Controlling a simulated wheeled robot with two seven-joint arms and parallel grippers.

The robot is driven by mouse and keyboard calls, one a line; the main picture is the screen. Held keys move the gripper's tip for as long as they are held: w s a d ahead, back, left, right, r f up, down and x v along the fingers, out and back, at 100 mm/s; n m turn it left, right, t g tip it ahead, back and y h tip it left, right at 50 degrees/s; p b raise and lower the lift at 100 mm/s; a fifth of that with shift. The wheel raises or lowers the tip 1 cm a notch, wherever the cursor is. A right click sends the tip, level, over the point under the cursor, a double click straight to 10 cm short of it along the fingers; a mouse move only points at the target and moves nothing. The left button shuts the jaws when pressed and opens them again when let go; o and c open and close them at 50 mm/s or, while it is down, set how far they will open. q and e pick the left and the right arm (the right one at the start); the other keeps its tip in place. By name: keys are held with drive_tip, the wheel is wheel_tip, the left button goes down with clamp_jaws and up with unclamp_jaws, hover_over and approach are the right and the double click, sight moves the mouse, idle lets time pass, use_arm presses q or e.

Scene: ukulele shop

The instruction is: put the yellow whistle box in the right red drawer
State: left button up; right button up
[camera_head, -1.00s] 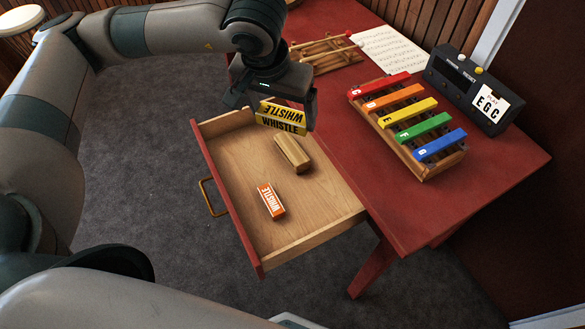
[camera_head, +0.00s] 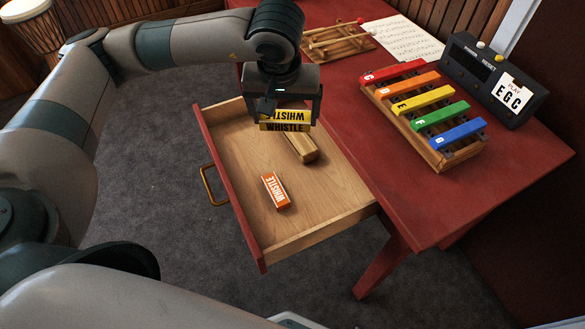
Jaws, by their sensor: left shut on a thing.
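The yellow whistle box (camera_head: 286,121) with black lettering is between the fingers of my left gripper (camera_head: 287,116), which is shut on it. The gripper points down and holds the box over the back part of the open red drawer (camera_head: 236,207). The box appears to be above the drawer floor; its exact height is hard to judge. The drawer is pulled out of the red table, with its brass handle on the left. Inside lie an orange-and-white whistle box (camera_head: 275,191) and a wooden block (camera_head: 302,147), partly hidden behind the yellow box. My right gripper is not in view.
On the red table (camera_head: 408,193) stand a xylophone with coloured bars (camera_head: 424,113), a black device with a card reading E G C (camera_head: 493,79), a wooden rack (camera_head: 337,41) and a music sheet (camera_head: 403,41). The drawer's front-right floor is clear.

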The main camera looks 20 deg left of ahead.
use_arm(q)
drive_tip(key=w+a+f+n+y+b, duration=0.1)
drive_tip(key=a+f+n+b, duration=0.2)
drive_tip(key=f, duration=1)
drive_tip(key=n+b, duration=0.3)
drive_tip(key=b, duration=0.2)
drive_tip(key=shift+g+y, duration=0.3)
drive_tip(key=shift+g, duration=0.1)
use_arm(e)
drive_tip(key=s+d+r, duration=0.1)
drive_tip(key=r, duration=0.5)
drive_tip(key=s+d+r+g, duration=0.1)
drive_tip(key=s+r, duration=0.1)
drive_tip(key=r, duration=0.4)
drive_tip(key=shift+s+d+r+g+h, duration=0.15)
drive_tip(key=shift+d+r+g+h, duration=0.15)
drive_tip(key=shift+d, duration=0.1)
use_arm(q)
drive_tip(key=shift+a+f, duration=0.15)
